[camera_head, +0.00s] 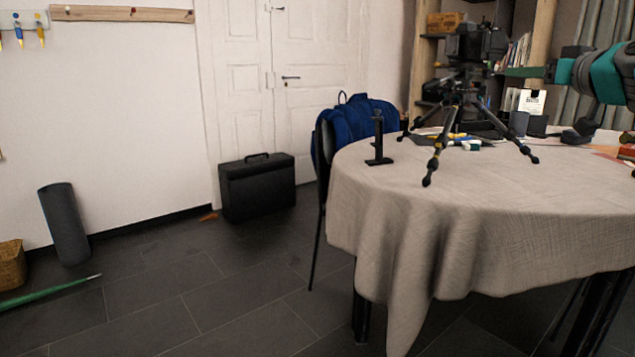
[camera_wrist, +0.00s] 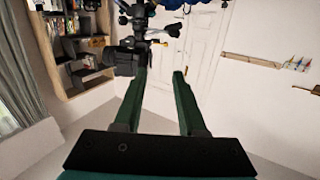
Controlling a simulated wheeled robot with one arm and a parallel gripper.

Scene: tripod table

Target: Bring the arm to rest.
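My arm reaches in from the right edge in the head view, teal and dark grey, above the cloth-covered round table (camera_head: 480,200). My gripper (camera_head: 512,72) points left there, level with the lower part of the black camera (camera_head: 478,42) on its tripod (camera_head: 442,140). In the wrist view my gripper (camera_wrist: 160,74) shows two green fingers apart, with only the pale wall and door between them. The scene looks upside down there; the camera (camera_wrist: 122,64) shows beyond the left finger, and tripod parts are above. I cannot tell whether a finger touches the camera.
A small black stand (camera_head: 379,150) and several small items lie on the table. A blue backpack (camera_head: 350,125) hangs on a chair behind it. A shelf (camera_head: 428,60) stands at the back.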

